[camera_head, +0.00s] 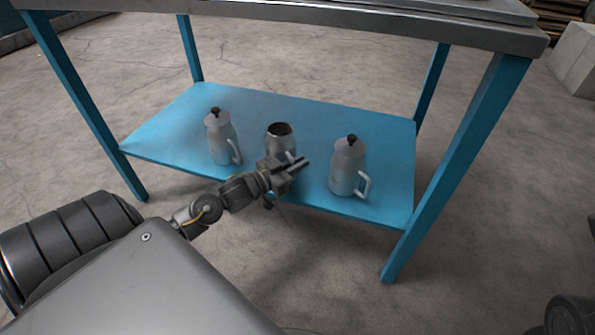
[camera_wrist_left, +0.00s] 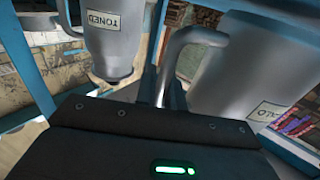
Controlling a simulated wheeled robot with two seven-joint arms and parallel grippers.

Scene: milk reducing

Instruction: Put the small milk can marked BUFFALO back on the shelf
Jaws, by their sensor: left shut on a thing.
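The open-topped metal can (camera_head: 281,136) is in the middle of the blue lower shelf (camera_head: 375,128) in the head view. My left gripper (camera_head: 297,167) is at its near side, shut on its handle. The gripper hides the can's lower part, so I cannot tell whether its base touches the shelf. In the left wrist view the held can (camera_wrist_left: 245,65) fills the right side, its handle (camera_wrist_left: 175,60) running down to the gripper. Its label is partly cut off; only its ending, like "ALO", shows. My right gripper is not in view.
A lidded can (camera_head: 221,137) stands to the left on the shelf and another (camera_head: 347,167) to the right. A can marked TONED (camera_wrist_left: 115,40) shows in the left wrist view. The steel tabletop (camera_head: 300,25) overhangs the shelf, and a blue leg (camera_head: 455,170) stands at right.

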